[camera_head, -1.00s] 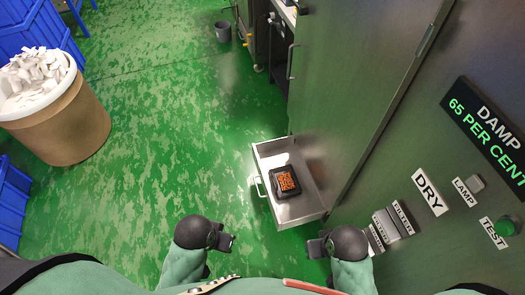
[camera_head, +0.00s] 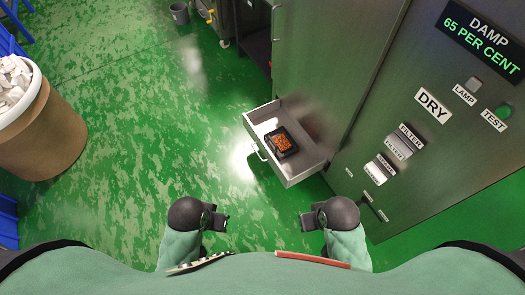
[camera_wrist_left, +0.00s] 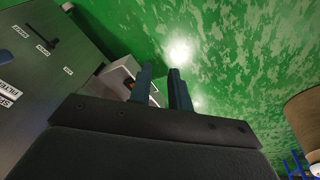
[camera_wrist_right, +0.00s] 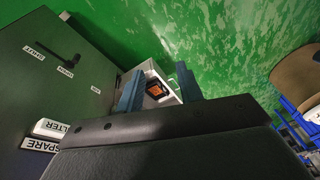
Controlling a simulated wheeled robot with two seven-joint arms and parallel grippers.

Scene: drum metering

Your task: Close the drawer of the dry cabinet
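The dry cabinet (camera_head: 335,75) is a tall grey metal cabinet at the right of the head view, with a DRY label and a DAMP 65 PER CENT display. Its drawer (camera_head: 306,172) is pulled out near the floor, with a handle (camera_head: 258,150) on its front.
The green floor (camera_head: 150,110) between bin and drawer is clear.

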